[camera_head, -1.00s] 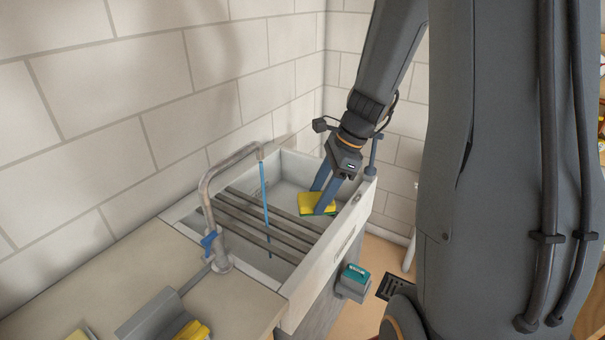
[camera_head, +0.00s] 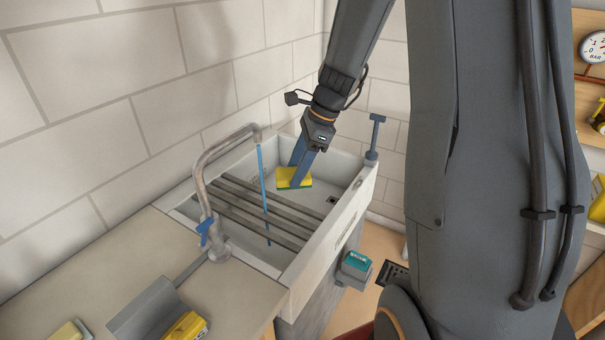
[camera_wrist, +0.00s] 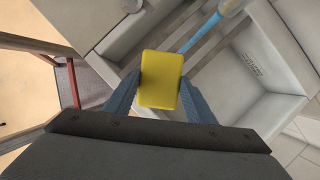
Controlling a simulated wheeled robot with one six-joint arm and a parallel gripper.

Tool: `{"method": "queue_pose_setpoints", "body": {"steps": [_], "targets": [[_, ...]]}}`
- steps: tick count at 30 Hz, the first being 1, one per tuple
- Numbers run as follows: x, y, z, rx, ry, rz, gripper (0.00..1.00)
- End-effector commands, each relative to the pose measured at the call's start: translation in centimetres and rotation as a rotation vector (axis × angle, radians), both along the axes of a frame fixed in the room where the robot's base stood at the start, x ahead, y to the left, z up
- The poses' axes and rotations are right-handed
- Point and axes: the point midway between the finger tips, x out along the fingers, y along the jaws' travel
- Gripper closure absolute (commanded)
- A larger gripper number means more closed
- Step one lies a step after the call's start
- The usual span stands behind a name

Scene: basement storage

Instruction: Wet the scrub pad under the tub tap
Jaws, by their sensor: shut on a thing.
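My gripper (camera_head: 300,171) is shut on the yellow scrub pad (camera_head: 293,178), which has a green underside, and holds it over the far part of the tub (camera_head: 358,203). In the wrist view the pad (camera_wrist: 161,79) sits between the two blue-grey fingers. The curved metal tap (camera_head: 203,183) stands at the near left of the tub, with a blue handle (camera_head: 208,230). A thin blue stream of water (camera_head: 263,190) falls from its spout through the slats. The pad is to the right of the stream and apart from it; the stream also shows in the wrist view (camera_wrist: 203,33).
Grey slats (camera_head: 262,213) span the near part of the tub. A counter (camera_head: 105,262) adjoins it at the left, with a grey holder (camera_head: 146,309) and yellow items (camera_head: 187,326). A post (camera_head: 375,136) rises at the tub's right corner. A teal-topped box (camera_head: 355,265) is on the tub's front side.

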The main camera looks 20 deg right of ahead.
Motion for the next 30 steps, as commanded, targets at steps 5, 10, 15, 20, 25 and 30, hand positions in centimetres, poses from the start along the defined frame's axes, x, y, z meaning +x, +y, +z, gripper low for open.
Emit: {"method": "queue_pose_setpoints", "body": {"steps": [5, 10, 15, 20, 25, 30], "targets": [[1.5, 0.7, -0.5, -0.001, 0.0, 0.001, 0.68], [2.8, 1.5, -0.8, 0.0, 0.0, 0.002, 0.68], [4.1, 2.1, -0.9, 0.0, 0.002, 0.001, 0.68], [5.2, 2.7, -1.2, 0.0, 0.001, 0.001, 0.68], [6.1, 3.1, -1.3, 0.0, 0.0, -0.001, 0.68], [6.4, 3.3, -1.4, 0.0, 0.0, -0.001, 0.68]]}}
